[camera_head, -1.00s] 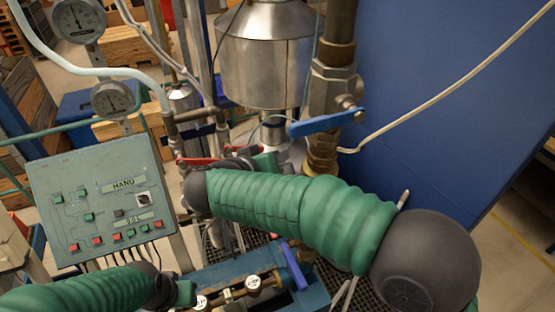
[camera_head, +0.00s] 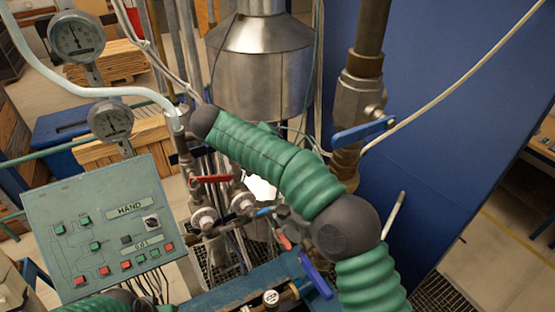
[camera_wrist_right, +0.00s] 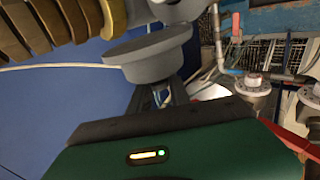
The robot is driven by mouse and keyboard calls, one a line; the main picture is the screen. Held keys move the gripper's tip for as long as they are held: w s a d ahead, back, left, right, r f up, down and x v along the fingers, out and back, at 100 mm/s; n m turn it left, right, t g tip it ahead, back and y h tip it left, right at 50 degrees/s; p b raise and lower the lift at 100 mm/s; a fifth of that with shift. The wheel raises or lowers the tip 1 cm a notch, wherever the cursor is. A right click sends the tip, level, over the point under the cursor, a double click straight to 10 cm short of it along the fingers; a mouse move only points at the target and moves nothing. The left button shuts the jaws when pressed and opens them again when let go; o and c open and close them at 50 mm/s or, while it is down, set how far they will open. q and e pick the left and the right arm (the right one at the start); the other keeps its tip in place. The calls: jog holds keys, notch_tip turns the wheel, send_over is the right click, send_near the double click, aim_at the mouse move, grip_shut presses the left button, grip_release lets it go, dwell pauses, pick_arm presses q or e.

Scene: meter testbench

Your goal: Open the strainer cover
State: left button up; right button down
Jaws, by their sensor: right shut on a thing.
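In the right wrist view, a round grey cap (camera_wrist_right: 150,52), which looks like the strainer cover, is right in front of my right gripper (camera_wrist_right: 163,92). The dark jaws are shut on its lower side. A narrower grey part sticks up behind the cap, and ribbed brass fittings (camera_wrist_right: 60,20) are close beside it. I cannot tell whether the cap is still seated. In the head view, my right arm hides these jaws and the cap. My left arm shows only at the bottom left edge, with its jaws out of the picture.
A blue-handled valve (camera_head: 362,132) sits on the vertical pipe right of my right arm. A red lever (camera_head: 211,179) and small valves are below the arm. A control panel (camera_head: 105,225) and gauges (camera_head: 77,37) are at left. A blue wall (camera_head: 450,130) closes the right side.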

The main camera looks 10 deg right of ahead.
jog(key=shift+w+f+g, duration=0.15)
jog(key=shift+w+g, duration=0.15)
jog(key=shift+g, duration=0.1)
dwell(0.3)
jog(key=c, duration=1.5)
grip_release()
jog(key=shift+o, duration=1.2)
jog(key=shift+d+f, duration=0.1)
